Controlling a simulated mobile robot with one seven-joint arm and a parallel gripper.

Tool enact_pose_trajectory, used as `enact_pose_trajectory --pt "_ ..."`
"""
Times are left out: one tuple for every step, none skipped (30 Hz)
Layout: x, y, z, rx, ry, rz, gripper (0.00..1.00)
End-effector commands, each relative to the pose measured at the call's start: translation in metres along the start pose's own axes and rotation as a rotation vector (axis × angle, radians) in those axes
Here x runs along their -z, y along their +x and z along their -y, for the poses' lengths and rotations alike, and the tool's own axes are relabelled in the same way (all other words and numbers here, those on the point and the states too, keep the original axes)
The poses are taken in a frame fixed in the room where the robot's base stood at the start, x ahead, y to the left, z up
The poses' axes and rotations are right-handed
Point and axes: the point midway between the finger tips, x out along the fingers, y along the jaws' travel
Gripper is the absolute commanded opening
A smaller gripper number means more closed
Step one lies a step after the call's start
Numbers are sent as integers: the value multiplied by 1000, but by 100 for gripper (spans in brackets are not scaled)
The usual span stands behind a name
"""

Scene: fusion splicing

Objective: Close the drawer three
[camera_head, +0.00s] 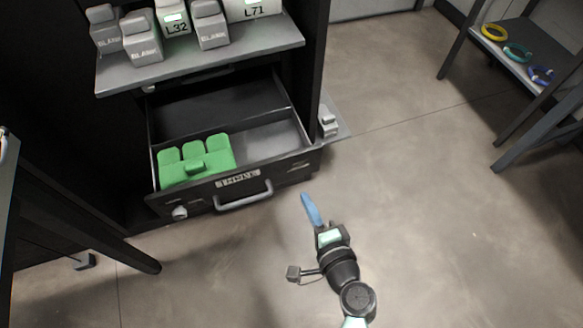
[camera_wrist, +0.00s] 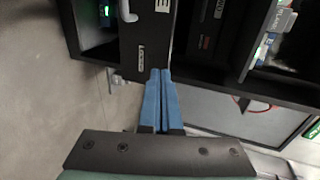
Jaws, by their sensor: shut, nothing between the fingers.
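A dark drawer (camera_head: 282,166) stands pulled out of the black cabinet in the head view. It has a grey bar handle (camera_head: 243,197) and a label plate on its front. A green container (camera_head: 196,163) lies in its left part, and the right part looks empty. My gripper (camera_head: 311,209) has blue fingers and is in front of the drawer's right end, to the right of the handle. In the wrist view the blue fingers (camera_wrist: 158,100) are together and empty, near the drawer front (camera_wrist: 150,45). I cannot tell whether they touch it. The handle (camera_wrist: 127,12) shows at the top left there.
Above the drawer, a grey shelf (camera_head: 205,62) sticks out with several grey boxes on it. A table (camera_head: 60,215) with dark legs stands at the left. A shelf rack (camera_head: 525,75) with coloured rings is at the upper right. The floor (camera_head: 440,210) to the right is clear.

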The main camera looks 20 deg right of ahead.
Motion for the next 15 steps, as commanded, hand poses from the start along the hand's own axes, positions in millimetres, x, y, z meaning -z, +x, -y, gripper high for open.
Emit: enact_pose_trajectory --pt "0 13 0 3 -2 2 0" --pt "0 19 -1 2 -2 1 0" --pt "0 29 0 3 -2 2 0" --pt "0 35 -1 3 -3 2 0" --pt "0 42 -1 2 -4 2 0" --pt "0 51 0 3 -4 2 0" --pt "0 57 -1 2 -2 3 0" --pt "0 63 -1 3 -3 3 0" --pt "0 71 0 2 -4 2 0" --pt "0 76 1 2 -4 1 0" --pt "0 80 4 3 -4 1 0" --pt "0 86 6 2 -3 2 0" --pt "0 90 7 2 -4 2 0" --pt "0 93 8 2 -5 1 0" --pt "0 97 9 1 -4 1 0"
